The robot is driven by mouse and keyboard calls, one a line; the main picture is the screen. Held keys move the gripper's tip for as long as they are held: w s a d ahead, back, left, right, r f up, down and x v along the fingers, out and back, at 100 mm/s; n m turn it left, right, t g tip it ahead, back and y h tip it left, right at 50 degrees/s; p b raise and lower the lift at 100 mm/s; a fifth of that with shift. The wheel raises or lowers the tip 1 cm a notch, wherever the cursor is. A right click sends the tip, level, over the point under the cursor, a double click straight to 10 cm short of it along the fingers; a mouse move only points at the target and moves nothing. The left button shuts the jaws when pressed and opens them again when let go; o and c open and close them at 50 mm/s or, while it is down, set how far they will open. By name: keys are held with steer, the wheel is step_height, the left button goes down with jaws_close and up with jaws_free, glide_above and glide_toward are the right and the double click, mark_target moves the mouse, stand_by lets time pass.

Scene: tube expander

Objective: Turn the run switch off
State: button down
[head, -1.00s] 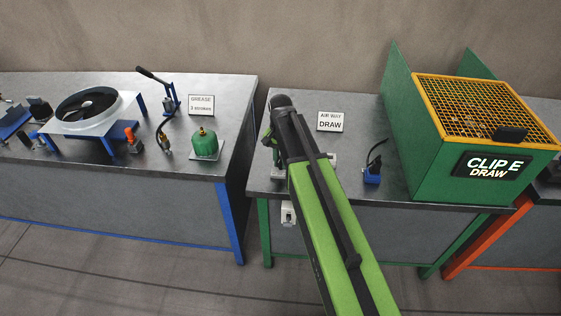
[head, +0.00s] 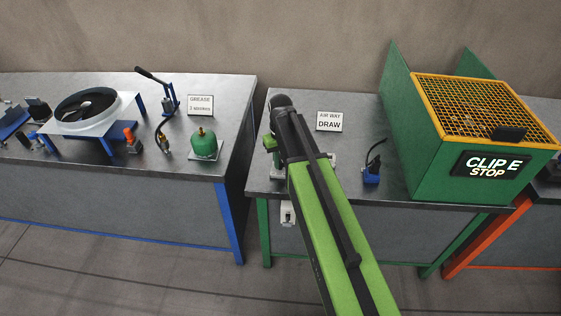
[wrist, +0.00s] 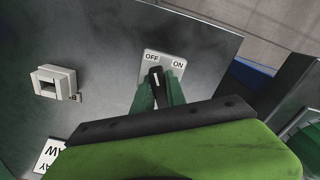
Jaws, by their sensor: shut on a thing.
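The run switch shows in the wrist view as a pale plate (wrist: 149,62) marked OFF and ON, with a black lever (wrist: 155,77). The lever's tip points at the OFF mark. My gripper (wrist: 159,88) is shut on the lever, with one green finger on each side. In the head view my arm reaches over the left part of the green-legged bench, and it hides the switch lever.
A small blue device (head: 371,174) stands further right. A white box (wrist: 54,83) shows in the wrist view. The blue-legged bench (head: 110,189) is to the left.

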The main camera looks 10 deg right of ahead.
stand_by(0.6)
steer(key=c, duration=1.4)
jaws_free()
steer(key=shift+o, duration=0.2)
step_height(320, 180, up, 17)
steer(key=p, duration=1.7)
steer(key=shift+r, duration=0.2)
steer(key=s+f+m+b, duration=0.2)
steer(key=s+f+b, duration=0.1)
steer(key=s, duration=1.1)
steer(key=shift+f, duration=0.25)
